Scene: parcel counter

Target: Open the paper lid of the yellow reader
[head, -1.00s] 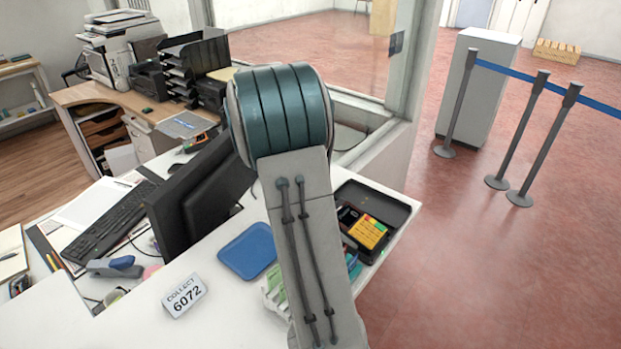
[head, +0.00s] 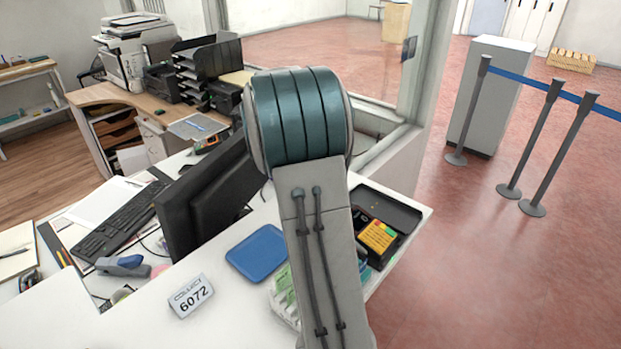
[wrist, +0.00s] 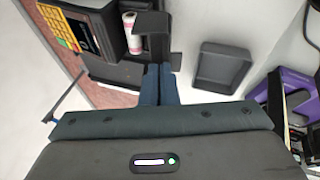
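The yellow reader (head: 378,236) sits in a black open case (head: 398,212) at the counter's right end, partly hidden by my arm in the head view. In the wrist view, the reader (wrist: 62,24) shows its yellow keys at upper left. A white paper roll (wrist: 131,32) lies exposed in its dark body. A dark flap-like part (wrist: 153,22) stands beside the roll; I cannot tell for certain that it is the lid. My gripper (wrist: 159,68) has its two fingers together with nothing seen between them. Its tips are near the flap's lower end; contact is unclear.
A blue tray (head: 257,254) and a sign reading 6072 (head: 191,296) are on the counter left of my arm. A black monitor (head: 210,195) stands behind them. In the wrist view, a dark tray (wrist: 222,66) lies right of the fingers, with bare white counter around it.

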